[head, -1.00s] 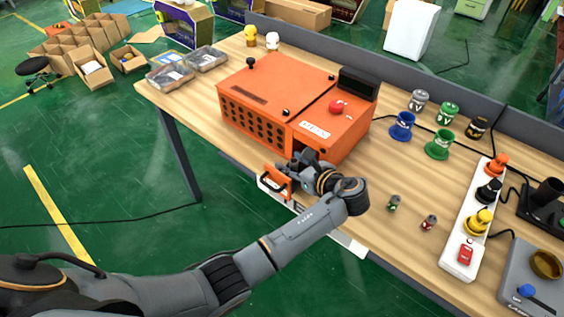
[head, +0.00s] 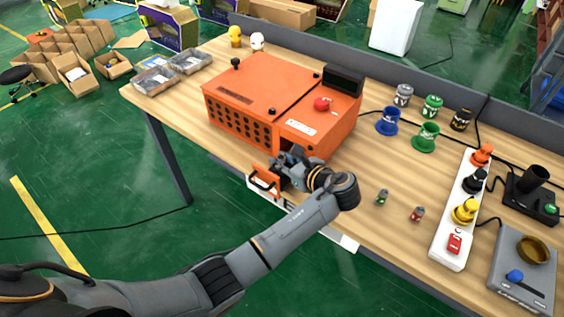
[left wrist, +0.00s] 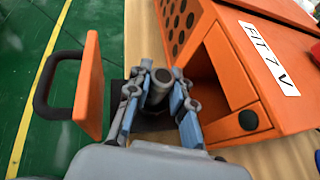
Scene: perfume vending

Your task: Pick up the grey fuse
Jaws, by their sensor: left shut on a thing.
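The grey fuse (left wrist: 159,84) appears as a short dark-grey cylinder between the fingers of my left gripper (left wrist: 157,98) in the left wrist view. The fingers are shut on it. In the head view, my left gripper (head: 290,162) is at the front of the orange box (head: 262,84), and the fuse cannot be made out there. The box's front compartment (left wrist: 229,75) is open, just right of the gripper in the left wrist view. Its orange door (left wrist: 90,85) with a black handle stands open on the left. My right gripper is not in view.
Blue (head: 388,121), green (head: 426,136) and grey (head: 403,95) pieces stand right of the box. A small green piece (head: 382,197) and a small red piece (head: 417,214) stand near the front edge. A white power strip (head: 449,247) lies farther right.

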